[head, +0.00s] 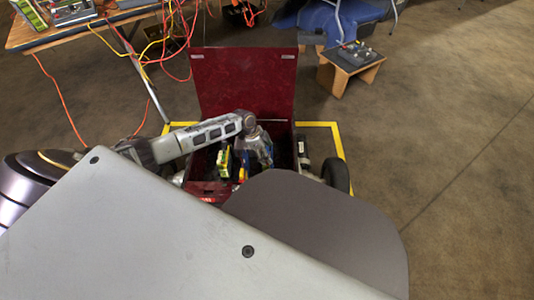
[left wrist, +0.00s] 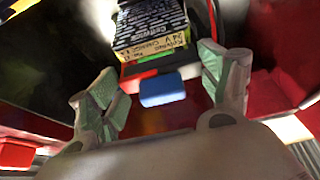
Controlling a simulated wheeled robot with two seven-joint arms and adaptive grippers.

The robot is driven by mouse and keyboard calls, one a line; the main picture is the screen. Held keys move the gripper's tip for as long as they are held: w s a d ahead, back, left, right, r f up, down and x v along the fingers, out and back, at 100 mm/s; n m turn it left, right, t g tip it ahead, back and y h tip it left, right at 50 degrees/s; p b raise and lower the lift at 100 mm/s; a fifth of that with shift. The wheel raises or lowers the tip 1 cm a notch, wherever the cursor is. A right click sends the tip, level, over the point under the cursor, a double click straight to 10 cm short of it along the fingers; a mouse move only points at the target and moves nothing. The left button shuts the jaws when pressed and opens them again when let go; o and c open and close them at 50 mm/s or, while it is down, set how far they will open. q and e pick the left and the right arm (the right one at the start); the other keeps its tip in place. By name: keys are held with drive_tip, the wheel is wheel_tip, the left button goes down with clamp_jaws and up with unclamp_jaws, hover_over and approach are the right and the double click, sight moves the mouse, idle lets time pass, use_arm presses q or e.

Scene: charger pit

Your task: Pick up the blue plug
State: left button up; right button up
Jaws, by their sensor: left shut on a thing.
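The blue plug (left wrist: 162,90) shows as a small blue block in the middle of the left wrist view, between the two fingers of my left gripper (left wrist: 160,78). The gripper is shut on it, though the exact contact is hard to make out. In the head view my left gripper (head: 264,158) reaches down into an open dark red box (head: 208,188). A patch of blue (head: 243,166) shows beside it there. Much of the box's inside is hidden by the arm and a grey panel. My right gripper is not in view.
A black and yellow labelled block (left wrist: 150,30) lies just beyond the plug. Yellow-green items (head: 225,160) stand in the box left of the gripper. The box's raised lid (head: 243,80) stands behind.

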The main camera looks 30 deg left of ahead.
use_arm(q)
drive_tip(key=shift+r, duration=0.1)
drive_tip(key=shift+r+p, duration=2.05)
drive_tip(key=shift+r, duration=2.55)
drive_tip(key=shift+r+p, duration=0.3)
drive_tip(key=shift+p, duration=0.1)
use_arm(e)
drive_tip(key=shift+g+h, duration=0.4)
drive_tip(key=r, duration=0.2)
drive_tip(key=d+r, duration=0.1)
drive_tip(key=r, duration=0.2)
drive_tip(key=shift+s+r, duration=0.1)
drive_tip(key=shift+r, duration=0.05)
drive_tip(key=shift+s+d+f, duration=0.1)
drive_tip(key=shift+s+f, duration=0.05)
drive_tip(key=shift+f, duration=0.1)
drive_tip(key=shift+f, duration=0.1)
